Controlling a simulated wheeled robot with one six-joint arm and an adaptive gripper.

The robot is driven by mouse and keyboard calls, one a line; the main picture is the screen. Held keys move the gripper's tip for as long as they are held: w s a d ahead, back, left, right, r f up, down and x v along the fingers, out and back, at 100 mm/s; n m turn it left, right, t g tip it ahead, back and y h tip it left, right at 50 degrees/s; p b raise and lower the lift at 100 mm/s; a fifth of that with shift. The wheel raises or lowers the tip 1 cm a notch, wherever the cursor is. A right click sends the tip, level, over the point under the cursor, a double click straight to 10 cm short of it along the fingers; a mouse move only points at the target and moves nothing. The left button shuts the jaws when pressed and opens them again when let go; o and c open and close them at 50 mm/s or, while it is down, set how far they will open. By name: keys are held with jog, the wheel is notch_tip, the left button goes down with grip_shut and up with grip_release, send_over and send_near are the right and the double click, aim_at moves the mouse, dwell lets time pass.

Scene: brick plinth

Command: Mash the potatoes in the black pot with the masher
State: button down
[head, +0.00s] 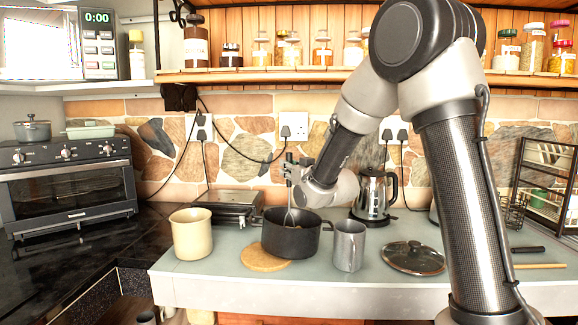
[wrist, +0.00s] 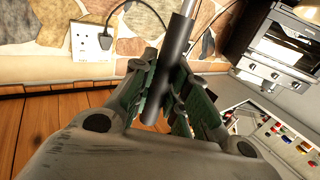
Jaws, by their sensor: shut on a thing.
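The black pot (head: 288,241) stands on the grey-green counter, its side handle pointing right. My gripper (head: 294,174) is above the pot, shut on the masher's dark handle. The masher (head: 289,216) is held about upright, its metal lower part reaching down into the pot's mouth. Its head is hidden inside. In the wrist view the dark handle (wrist: 168,72) runs between the green-padded fingers of my gripper (wrist: 168,108). The potatoes are not clearly visible; the pot's wall hides the inside.
A cream canister (head: 192,235) stands left of the pot, a grey metal mug (head: 349,247) close on its right. A round wooden board (head: 264,257) lies at its front left. A glass lid (head: 413,257) and a kettle (head: 374,195) are farther right. A flat grill (head: 229,205) is behind.

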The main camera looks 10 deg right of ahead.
jog(key=shift+d, duration=0.1)
jog(key=shift+d+f, duration=1.3)
jog(key=shift+f, duration=1.2)
jog(key=r, duration=0.3)
jog(key=s+r, duration=0.1)
jog(key=r, duration=0.1)
jog(key=shift+w, duration=0.1)
